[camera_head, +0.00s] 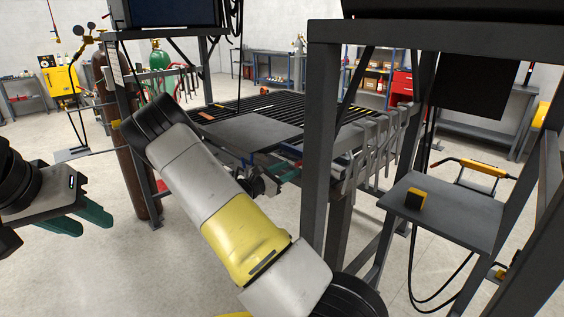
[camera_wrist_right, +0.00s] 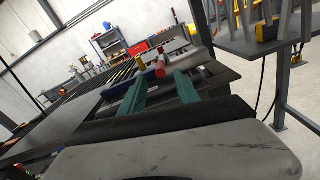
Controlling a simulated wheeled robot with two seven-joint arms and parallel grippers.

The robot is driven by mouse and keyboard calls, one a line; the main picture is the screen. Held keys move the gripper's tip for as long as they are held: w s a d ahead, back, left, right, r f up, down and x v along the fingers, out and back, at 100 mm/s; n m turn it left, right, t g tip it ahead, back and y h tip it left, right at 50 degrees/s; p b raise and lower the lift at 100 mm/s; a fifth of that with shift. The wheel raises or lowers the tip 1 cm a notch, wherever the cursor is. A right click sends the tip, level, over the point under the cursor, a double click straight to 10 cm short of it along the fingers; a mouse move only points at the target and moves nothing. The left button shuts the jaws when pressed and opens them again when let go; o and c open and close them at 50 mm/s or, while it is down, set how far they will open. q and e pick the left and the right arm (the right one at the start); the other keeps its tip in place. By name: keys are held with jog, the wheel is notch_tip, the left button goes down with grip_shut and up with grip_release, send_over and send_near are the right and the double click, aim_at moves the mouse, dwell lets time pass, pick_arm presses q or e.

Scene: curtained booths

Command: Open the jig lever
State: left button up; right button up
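My right gripper (camera_wrist_right: 158,80) shows in the right wrist view with its two green fingers spread apart. A red cylindrical piece (camera_wrist_right: 160,70), which looks like the jig lever's handle, shows between and just beyond the fingertips. I cannot tell whether the fingers touch it. A yellow piece (camera_wrist_right: 142,58) stands beside it, and a blue part (camera_wrist_right: 119,106) lies by the left finger. In the head view my right arm covers much of the jig area on the slatted table (camera_head: 253,132). My left gripper (camera_head: 94,227) is at the far left, open and empty, its green fingers pointing down-right.
A dark steel frame post (camera_head: 319,140) stands close to my right arm. Clamps (camera_head: 375,150) hang along the table's right edge. A side shelf (camera_head: 445,212) carries a yellow-black block (camera_head: 416,199). A brown gas cylinder (camera_head: 137,185) stands left. Floor near my left gripper is clear.

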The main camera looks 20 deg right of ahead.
aim_at(299, 164)
jog(key=x, duration=0.6)
jog(key=shift+d, duration=0.1)
grip_shut()
dwell(1.2)
